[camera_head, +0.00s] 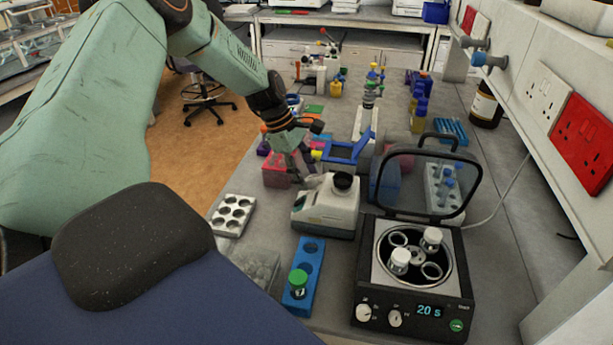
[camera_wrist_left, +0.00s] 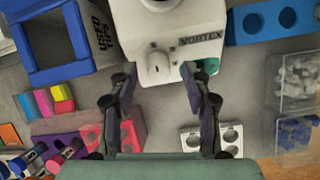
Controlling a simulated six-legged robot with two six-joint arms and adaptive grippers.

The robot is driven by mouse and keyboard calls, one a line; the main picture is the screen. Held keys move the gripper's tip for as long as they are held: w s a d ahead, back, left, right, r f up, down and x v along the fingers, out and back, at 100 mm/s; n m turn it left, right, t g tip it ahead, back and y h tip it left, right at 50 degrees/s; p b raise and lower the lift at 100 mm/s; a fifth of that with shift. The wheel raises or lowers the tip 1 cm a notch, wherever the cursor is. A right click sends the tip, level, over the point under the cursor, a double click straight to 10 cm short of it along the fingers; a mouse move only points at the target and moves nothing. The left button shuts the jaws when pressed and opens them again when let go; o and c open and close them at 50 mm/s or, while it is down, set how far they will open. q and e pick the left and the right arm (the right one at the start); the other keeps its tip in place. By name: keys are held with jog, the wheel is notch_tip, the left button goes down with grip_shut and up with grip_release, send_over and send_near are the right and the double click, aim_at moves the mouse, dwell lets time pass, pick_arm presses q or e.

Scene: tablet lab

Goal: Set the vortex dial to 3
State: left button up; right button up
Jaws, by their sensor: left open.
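The white vortex mixer (camera_head: 325,212) stands mid-bench in the head view, with a black cup (camera_head: 343,182) on top. In the left wrist view the mixer's front (camera_wrist_left: 180,25) carries the word VORTEX, a green spot and a white dial (camera_wrist_left: 159,64) with a dark pointer mark. The number it points at is too small to read. My left gripper (camera_head: 299,175) is at the mixer's far-left side. In the left wrist view its open fingers (camera_wrist_left: 158,78) stand either side of the dial, and I see no contact. My right gripper is not in view.
A centrifuge (camera_head: 369,270) with its lid open stands to the right, reading 20 s. A blue-rimmed box (camera_head: 368,134) is behind the mixer; bare bench lies right of the centrifuge.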

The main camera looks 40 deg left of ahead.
pick_arm(q)
jog(key=shift+w+d+f, duration=0.1)
jog(key=shift+d+f, duration=0.1)
jog(key=shift+f, duration=0.25)
jog(key=shift+w+a+f, duration=0.1)
jog(key=shift+w+a, duration=0.05)
jog(key=shift+a, duration=0.05)
jog(key=shift+c, duration=0.2)
jog(key=shift+d, duration=0.15)
jog(key=c, duration=0.4)
grip_shut()
